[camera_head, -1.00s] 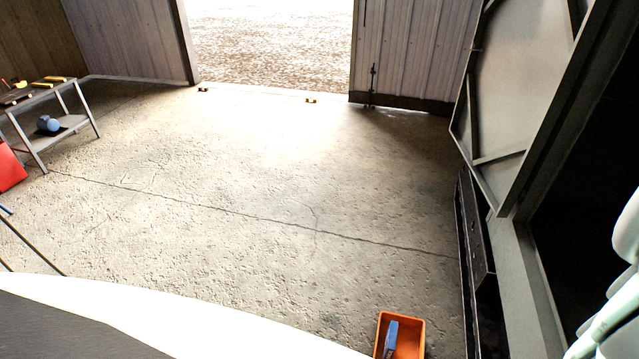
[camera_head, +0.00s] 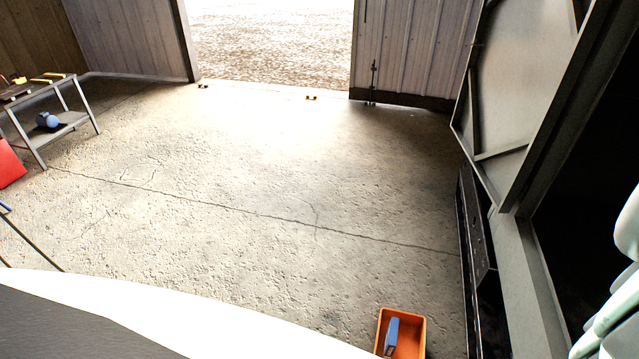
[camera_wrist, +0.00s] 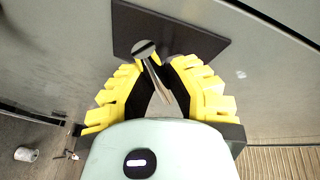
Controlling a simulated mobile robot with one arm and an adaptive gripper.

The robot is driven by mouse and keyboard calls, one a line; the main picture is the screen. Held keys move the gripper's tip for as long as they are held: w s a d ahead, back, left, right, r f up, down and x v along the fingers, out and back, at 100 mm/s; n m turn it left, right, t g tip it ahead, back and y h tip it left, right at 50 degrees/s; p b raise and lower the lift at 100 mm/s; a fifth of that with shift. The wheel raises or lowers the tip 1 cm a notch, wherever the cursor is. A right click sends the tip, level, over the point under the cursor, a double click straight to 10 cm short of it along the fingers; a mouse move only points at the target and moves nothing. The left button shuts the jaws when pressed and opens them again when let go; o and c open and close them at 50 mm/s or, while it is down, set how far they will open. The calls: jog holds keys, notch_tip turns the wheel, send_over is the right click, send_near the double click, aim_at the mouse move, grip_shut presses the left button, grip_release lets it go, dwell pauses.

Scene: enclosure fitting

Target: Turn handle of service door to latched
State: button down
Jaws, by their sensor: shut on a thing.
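In the wrist view, a metal lever handle (camera_wrist: 153,76) with a round hub sits on a dark square plate on a grey panel (camera_wrist: 262,75). My gripper (camera_wrist: 158,68) has its yellow, ridged fingers shut on the handle, one on each side of the lever. The lever points down and slightly right from the hub. The fingers hide part of the plate, and the lever's lower end is close to my gripper's pale body. In the head view, neither the handle nor the fingers show. I cannot tell from the pictures whether the latch is engaged.
In the head view, a braced grey panel (camera_head: 520,80) stands open beside a dark opening on the right. An orange bin (camera_head: 408,345) holding a blue object (camera_head: 391,337) is on the floor. A metal shelf table (camera_head: 72,122) stands at left. The middle floor is clear.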

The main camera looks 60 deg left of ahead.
jog(key=n+h+b, duration=0.1)
jog(key=n, duration=0.1)
jog(key=n+t+h+b, duration=0.1)
jog(key=n, duration=0.2)
jog(key=shift+s+f+n+b, duration=0.15)
jog(key=shift+f+n+b, duration=0.05)
jog(key=shift+n+b, duration=0.15)
jog(key=n+t+b, duration=0.1)
jog(key=n, duration=0.2)
jog(key=n+t+b, duration=0.1)
jog(key=n+t, duration=0.1)
jog(key=n, duration=0.1)
jog(key=shift+r+h, duration=0.1)
jog(key=shift+h, duration=0.2)
jog(key=shift+r+n+t+b, duration=0.1)
jog(key=shift+n+t+b, duration=0.25)
jog(key=shift+n+t, duration=0.95)
jog(key=shift+r+n+g, duration=0.1)
jog(key=shift+n+g, duration=0.2)
jog(key=shift+n, duration=0.25)
jog(key=c, duration=0.9)
grip_release()
jog(key=shift+c, duration=0.2)
